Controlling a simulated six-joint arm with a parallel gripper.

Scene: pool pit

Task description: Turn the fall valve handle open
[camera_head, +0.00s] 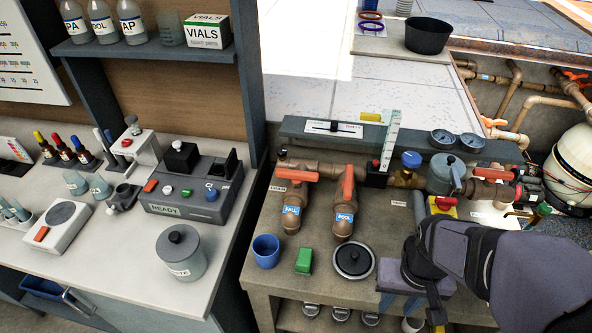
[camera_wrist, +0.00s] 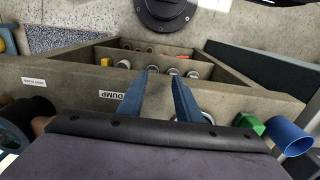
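The fall valve is a brown pipe with a blue FALL label (camera_head: 291,210), at the back left of the bench. Its orange handle (camera_head: 296,174) lies crosswise to that pipe. The handle is outside the wrist view. Beside it, the pool valve's orange handle (camera_head: 348,184) lies along its own pipe. My gripper (camera_head: 399,303) is at the bench's front right, well right of and nearer than the fall handle. In the wrist view its two blue fingers (camera_wrist: 162,74) are apart with nothing between them.
A dark round lid (camera_head: 353,261), a green block (camera_head: 304,261) and a blue cup (camera_head: 265,250) stand between my gripper and the fall valve. A yellow-and-red piece (camera_head: 443,205) and a blue knob (camera_head: 411,159) are at the right. Jars sit on the shelf below.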

